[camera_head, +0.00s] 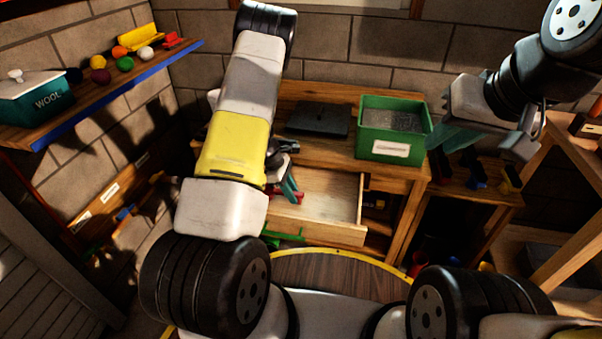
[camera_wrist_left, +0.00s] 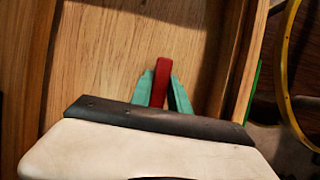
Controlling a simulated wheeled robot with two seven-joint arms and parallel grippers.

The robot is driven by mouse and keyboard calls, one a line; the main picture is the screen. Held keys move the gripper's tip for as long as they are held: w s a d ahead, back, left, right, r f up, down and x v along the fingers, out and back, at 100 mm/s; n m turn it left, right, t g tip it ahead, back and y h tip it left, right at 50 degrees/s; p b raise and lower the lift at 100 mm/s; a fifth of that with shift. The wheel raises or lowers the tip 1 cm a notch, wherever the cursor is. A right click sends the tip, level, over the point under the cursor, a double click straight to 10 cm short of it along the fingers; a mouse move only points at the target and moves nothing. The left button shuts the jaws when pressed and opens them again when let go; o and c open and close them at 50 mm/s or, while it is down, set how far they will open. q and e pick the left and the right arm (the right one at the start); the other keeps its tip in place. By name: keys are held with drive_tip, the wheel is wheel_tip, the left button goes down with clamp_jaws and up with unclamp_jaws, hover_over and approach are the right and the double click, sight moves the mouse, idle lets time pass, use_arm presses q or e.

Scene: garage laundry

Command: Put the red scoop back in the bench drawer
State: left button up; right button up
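The bench drawer (camera_head: 335,229) is pulled open under the wooden bench, and its bare wooden floor shows in the left wrist view (camera_wrist_left: 100,60). My left gripper (camera_head: 290,189) is over the left part of the drawer, pointing down into it. Its teal fingers (camera_wrist_left: 161,88) are closed on both sides of the red scoop (camera_wrist_left: 163,72). Only a red bar of the scoop shows; the rest is hidden. A bit of the scoop's red also shows in the head view (camera_head: 299,197). I cannot tell whether it touches the drawer floor. My right gripper (camera_head: 462,135) is raised at the right, away from the drawer; its opening is unclear.
A green bin (camera_head: 394,147) with a label and a dark flat box (camera_head: 318,119) stand on the bench (camera_head: 290,92). A shelf (camera_head: 100,98) at the left holds a wool box (camera_head: 35,98) and several small balls. A small side table (camera_head: 490,194) stands right of the bench.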

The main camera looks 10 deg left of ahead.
use_arm(q)
drive_tip(key=o, duration=0.3)
drive_tip(key=shift+r, duration=0.1)
drive_tip(key=v, duration=1.2)
wheel_tip(320, 180, up, 11)
drive_tip(key=m+t, duration=0.1)
drive_tip(key=m, duration=0.3)
hover_over(279, 190)
drive_tip(key=s+d, duration=0.3)
drive_tip(key=s+d+r+m+t+y, duration=0.1)
drive_tip(key=s+d+r+m+t, duration=0.1)
drive_tip(key=s+r+m, duration=0.5)
drive_tip(key=s+d+r+m+t+y, duration=0.1)
drive_tip(key=s+r+m+t, duration=0.2)
drive_tip(key=s+r+m, duration=0.4)
drive_tip(key=s+r, duration=0.5)
drive_tip(key=s, duration=0.2)
drive_tip(key=shift+s+d+r+y, duration=0.2)
drive_tip(key=shift+d+r+y, duration=0.1)
drive_tip(key=shift+d+r, duration=0.1)
